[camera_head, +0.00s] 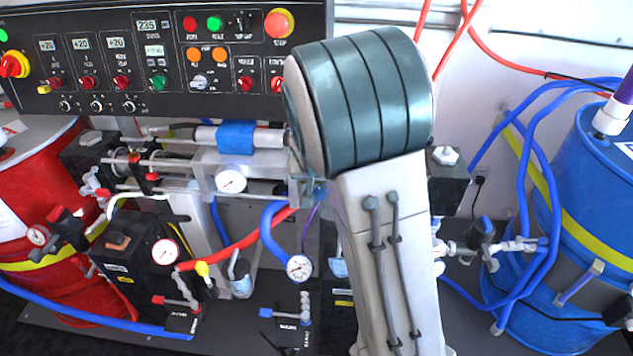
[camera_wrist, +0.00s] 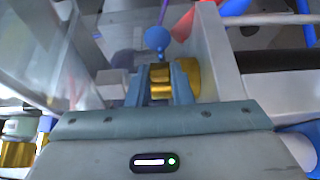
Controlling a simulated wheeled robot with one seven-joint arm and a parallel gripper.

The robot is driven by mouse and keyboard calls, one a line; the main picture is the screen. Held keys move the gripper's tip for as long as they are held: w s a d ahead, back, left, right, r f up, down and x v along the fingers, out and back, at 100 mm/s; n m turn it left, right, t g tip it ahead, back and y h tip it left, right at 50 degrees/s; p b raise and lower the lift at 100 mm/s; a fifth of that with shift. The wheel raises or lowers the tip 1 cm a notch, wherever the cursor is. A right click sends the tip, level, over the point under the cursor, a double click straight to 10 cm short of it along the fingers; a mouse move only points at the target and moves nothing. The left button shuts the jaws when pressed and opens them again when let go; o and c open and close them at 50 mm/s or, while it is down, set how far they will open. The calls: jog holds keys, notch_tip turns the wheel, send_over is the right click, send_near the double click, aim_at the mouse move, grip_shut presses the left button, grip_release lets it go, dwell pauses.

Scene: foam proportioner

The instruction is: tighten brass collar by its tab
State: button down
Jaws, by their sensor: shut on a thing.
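The gold-coloured brass collar (camera_wrist: 193,77) is in the middle of the wrist view, against a pale block on its right. My gripper (camera_wrist: 160,84) points at it with two blue-grey fingers. The fingers stand on either side of a small gold piece, the tab (camera_wrist: 160,80), and are shut on it. The right finger covers part of the collar. In the head view my own arm hides my gripper and the collar.
Pale metal blocks lie close on both sides of my fingers in the wrist view. In the head view, a red drum (camera_head: 40,235), a blue drum (camera_head: 590,190), a control panel (camera_head: 165,55), gauges and blue hoses (camera_head: 545,170) surround my arm.

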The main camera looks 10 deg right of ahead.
jog(key=c, duration=1.3)
grip_release()
jog(key=v, duration=1.4)
jog(key=shift+w, duration=0.15)
